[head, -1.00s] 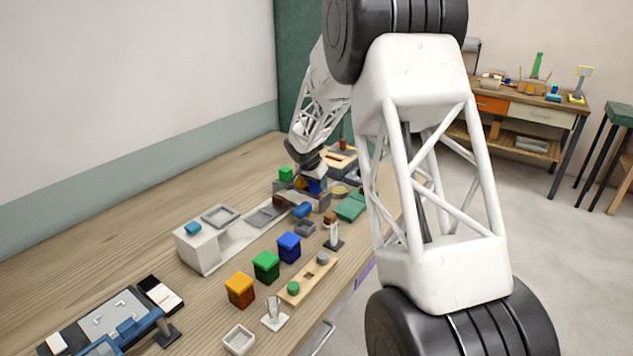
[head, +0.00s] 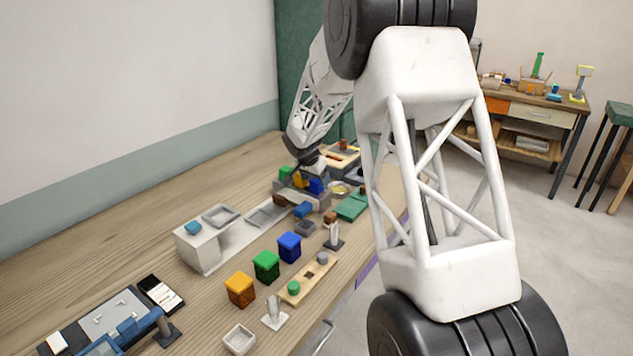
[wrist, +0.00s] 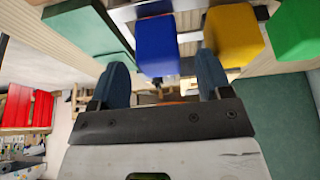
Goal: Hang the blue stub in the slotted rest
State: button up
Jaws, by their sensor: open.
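A blue block (head: 316,186), which looks like the blue stub, sits at the near right end of a grey holder (head: 322,203), which I take for the slotted rest. A yellow block (head: 300,180) and a green block (head: 285,172) stand in a row with it. My gripper (head: 308,166) is just above this row. In the wrist view my gripper (wrist: 163,72) is open, its two dark blue fingers apart with nothing between them. The blue block (wrist: 155,45) shows beyond the fingertips, apart from them. How it sits in the slot is hidden.
Green, blue and orange lidded boxes (head: 266,266) stand nearer on the bench. A white block stand (head: 198,250) is at left, and a green case (head: 352,205) lies right of the holder. A wooden strip (head: 307,280) lies near the bench edge.

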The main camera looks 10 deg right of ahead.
jog(key=shift+v, duration=2.85)
jog(key=s+d+r+n, duration=0.1)
jog(key=s+r, duration=0.4)
jog(key=s, duration=0.5)
jog(key=s+d+r+n+y, duration=0.15)
jog(key=s+r, duration=0.25)
jog(key=s, duration=0.5)
jog(key=s+d+r+n, duration=0.15)
jog(key=s+r, duration=0.35)
jog(key=s, duration=0.5)
jog(key=s+f+n+y, duration=0.1)
jog(key=s+f+n, duration=0.2)
jog(key=s, duration=2.8)
jog(key=shift+a+n+g, duration=0.15)
jog(key=shift+n+g, duration=0.15)
jog(key=shift+n, duration=0.6)
jog(key=shift+y, duration=0.25)
